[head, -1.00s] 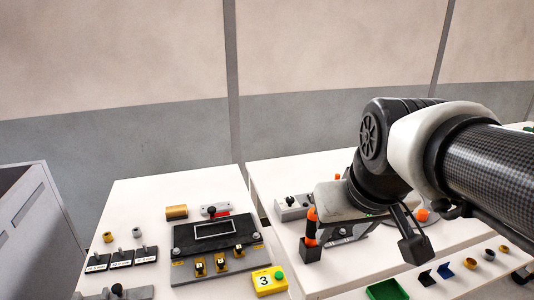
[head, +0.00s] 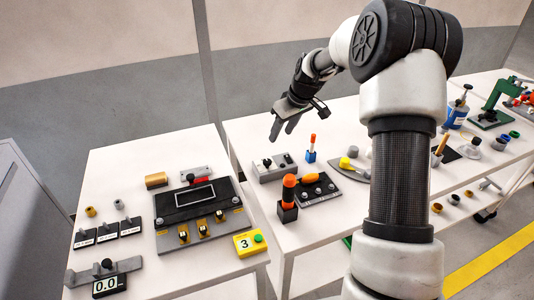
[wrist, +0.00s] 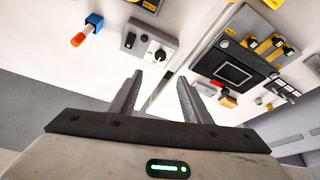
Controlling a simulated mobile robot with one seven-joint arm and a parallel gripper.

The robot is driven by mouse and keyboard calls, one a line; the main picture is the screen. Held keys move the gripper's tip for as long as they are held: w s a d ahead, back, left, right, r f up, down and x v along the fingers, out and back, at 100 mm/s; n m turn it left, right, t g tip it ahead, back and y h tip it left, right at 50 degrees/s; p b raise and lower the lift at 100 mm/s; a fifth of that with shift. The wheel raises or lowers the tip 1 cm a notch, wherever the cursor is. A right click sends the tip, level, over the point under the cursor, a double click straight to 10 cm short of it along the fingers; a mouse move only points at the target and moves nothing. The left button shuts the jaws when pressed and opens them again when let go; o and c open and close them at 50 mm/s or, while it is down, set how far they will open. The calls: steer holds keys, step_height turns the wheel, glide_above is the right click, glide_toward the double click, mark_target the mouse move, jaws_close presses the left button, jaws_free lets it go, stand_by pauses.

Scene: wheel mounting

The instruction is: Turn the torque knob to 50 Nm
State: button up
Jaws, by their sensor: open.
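A grey control box (head: 283,169) stands on the right-hand table, near its left edge. The dial's numbers and setting are too small to read. My gripper (head: 283,130) is open and empty, above and behind the box in the head view. In the wrist view the two fingers (wrist: 160,80) point toward the box and are apart from the knob.
A blue holder with an orange-topped tool (head: 311,150) stands right of the box. An orange-handled tool in a black holder (head: 288,200) stands in front. The left table holds a black panel (head: 190,202) and a 0.0 display (head: 108,286). A gap separates the tables.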

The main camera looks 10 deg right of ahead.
mark_target(268, 161)
steer(key=x, duration=1.6)
steer(key=shift+a+f, duration=0.1)
steer(key=shift+f, duration=0.25)
steer(key=c, duration=1)
